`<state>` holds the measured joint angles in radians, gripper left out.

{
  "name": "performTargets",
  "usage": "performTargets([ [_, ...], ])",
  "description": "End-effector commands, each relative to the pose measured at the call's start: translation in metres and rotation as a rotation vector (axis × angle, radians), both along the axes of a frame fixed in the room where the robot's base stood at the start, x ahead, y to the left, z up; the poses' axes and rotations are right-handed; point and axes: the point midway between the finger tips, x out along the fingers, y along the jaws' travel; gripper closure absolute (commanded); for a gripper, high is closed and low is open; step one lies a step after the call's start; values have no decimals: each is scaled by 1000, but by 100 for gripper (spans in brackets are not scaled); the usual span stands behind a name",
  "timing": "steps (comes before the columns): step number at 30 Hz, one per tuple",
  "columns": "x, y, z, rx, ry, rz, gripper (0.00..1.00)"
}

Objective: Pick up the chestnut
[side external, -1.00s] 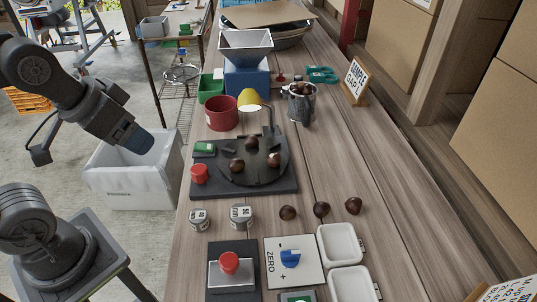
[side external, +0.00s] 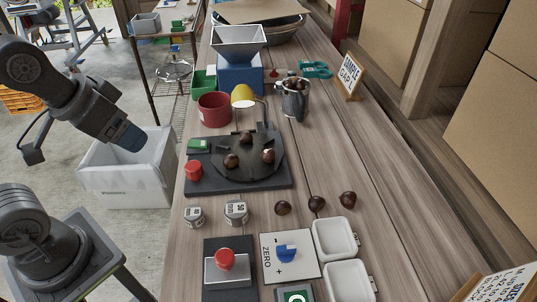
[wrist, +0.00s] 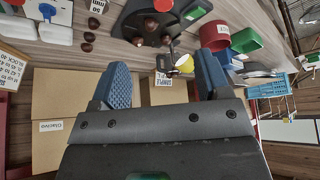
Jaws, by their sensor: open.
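Three brown chestnuts lie in a row on the bench, at left (side external: 283,208), middle (side external: 317,203) and right (side external: 348,199). Three more sit on the dark round plate (side external: 248,172): back (side external: 246,137), front left (side external: 231,160) and right (side external: 267,156). A metal jug (side external: 295,104) holds others. My gripper (side external: 128,138) hangs left of the bench, above a white bin, well away from all chestnuts. In the wrist view my gripper (wrist: 163,78) shows two blue fingers spread apart with nothing between them. The bench chestnuts (wrist: 88,36) are at upper left there.
The white bin (side external: 135,185) stands beside the bench. Near the plate are a red pot (side external: 214,112) and a yellow lamp (side external: 243,95). Weights, a red-button box (side external: 228,285), a ZERO panel (side external: 275,270) and white trays (side external: 335,240) fill the front. The bench's right side is mostly clear.

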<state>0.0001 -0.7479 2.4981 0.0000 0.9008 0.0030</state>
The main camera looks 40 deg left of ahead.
Motion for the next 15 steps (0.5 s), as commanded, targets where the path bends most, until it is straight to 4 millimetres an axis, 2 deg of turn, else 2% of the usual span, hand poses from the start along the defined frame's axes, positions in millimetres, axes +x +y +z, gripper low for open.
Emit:
performTargets([
  [5,21,-4,12,44,42,-103,30],
  [10,70,-15,28,137,131,-351,30],
  [15,127,-32,30,222,217,-630,30],
])
